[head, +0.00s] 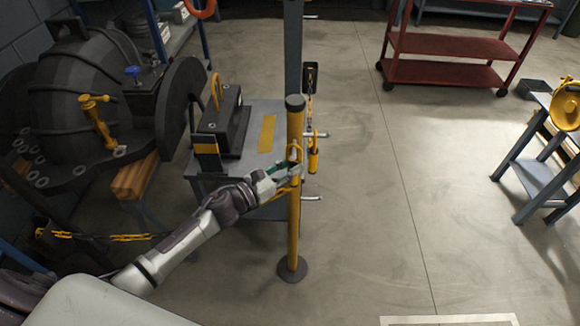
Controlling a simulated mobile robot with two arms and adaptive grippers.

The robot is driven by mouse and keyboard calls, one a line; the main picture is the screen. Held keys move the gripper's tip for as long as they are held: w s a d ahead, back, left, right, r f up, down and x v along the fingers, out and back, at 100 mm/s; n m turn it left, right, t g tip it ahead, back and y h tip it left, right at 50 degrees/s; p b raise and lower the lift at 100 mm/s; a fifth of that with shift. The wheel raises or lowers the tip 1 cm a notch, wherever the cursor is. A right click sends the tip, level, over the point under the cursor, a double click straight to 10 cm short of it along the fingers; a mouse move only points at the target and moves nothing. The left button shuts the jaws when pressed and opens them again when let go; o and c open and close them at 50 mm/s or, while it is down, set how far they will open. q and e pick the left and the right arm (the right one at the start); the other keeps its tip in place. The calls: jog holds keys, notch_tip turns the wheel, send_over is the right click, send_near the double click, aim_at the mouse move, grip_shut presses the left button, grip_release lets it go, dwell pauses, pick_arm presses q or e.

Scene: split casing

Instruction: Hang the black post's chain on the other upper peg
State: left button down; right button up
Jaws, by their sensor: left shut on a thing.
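A yellow post (295,225) with a dark cap stands upright on a round dark base. My left gripper (292,172) is at its upper part, shut on a small yellow piece; I cannot tell whether this is a chain end or a fitting of the post. A yellow ring-like part (295,151) shows just above the fingers. Behind the post, a short chain (310,100) hangs below a black plate (311,76), near yellow pegs or handles (313,155). Another yellow chain (125,237) runs low at the left, partly hidden by my arm. My right gripper is out of view.
A large dark casing (85,95) on wooden blocks fills the left. A grey bench (258,145) with a black block stands behind my gripper. A blue-grey column (293,45) rises behind the post. A red cart (450,45) is far right; the middle floor is clear.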

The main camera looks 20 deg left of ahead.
pick_arm(q)
jog(key=c, duration=0.9)
grip_release()
jog(key=shift+s, duration=0.1)
